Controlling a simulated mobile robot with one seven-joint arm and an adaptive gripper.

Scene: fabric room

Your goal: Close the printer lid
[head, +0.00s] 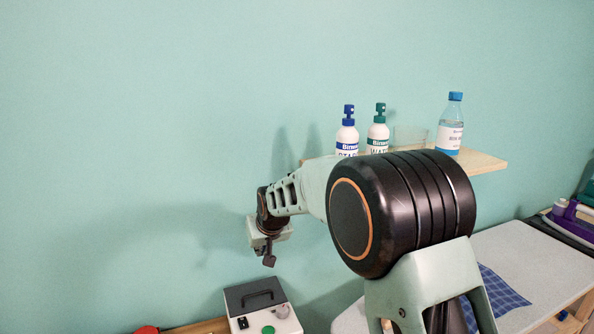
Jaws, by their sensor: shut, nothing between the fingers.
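A small pale box-shaped machine (288,322), which appears to be the printer, stands at the bottom of the head view, cut off by the lower edge. Its dark lid (238,297) has a black handle, and a green round button and a dark knob show on the pale front part. I cannot tell from this view whether the lid lies fully closed. My gripper (268,262) is shut and empty, pointing down above and just behind the machine, apart from it.
A wooden wall shelf (487,162) holds two spray bottles (347,135), a clear cup and a blue-capped bottle (451,125). A pale table (530,255) with blue checked cloth (500,290) is at right. A red object (147,330) shows at bottom left.

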